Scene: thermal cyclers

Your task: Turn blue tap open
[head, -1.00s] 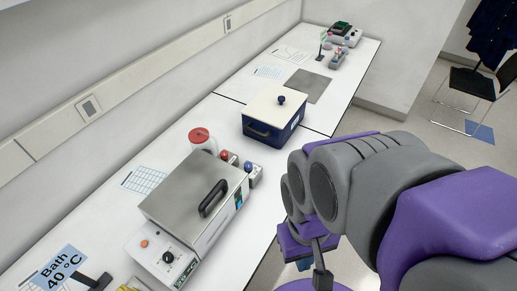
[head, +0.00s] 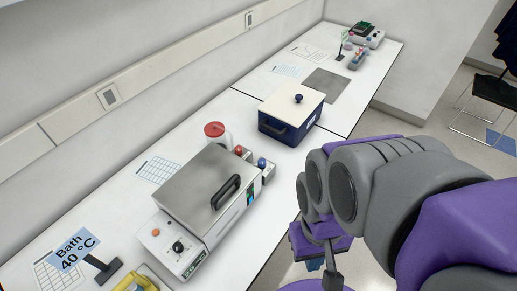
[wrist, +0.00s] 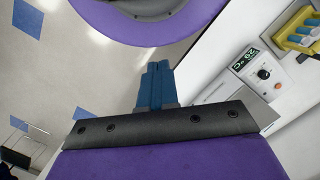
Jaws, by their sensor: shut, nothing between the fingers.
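The blue tap (head: 262,163) is a small round blue knob at the far right end of the steel-lidded water bath (head: 205,192). A red tap (head: 239,151) sits just left of it. My gripper (head: 314,265) hangs beyond the bench's front edge, to the right of and below the bath, apart from the taps. In the wrist view its blue fingers (wrist: 156,84) are together and empty, above the floor. The wrist view shows the bath's display and control knob at the right, but neither tap.
A red-lidded jar (head: 215,133) stands behind the taps. A dark blue box with a pale lid (head: 291,112) stands farther along the bench. A "Bath 40 °C" sign (head: 75,250) and a yellow rack (head: 136,284) are at the near end. Open floor lies beside the bench.

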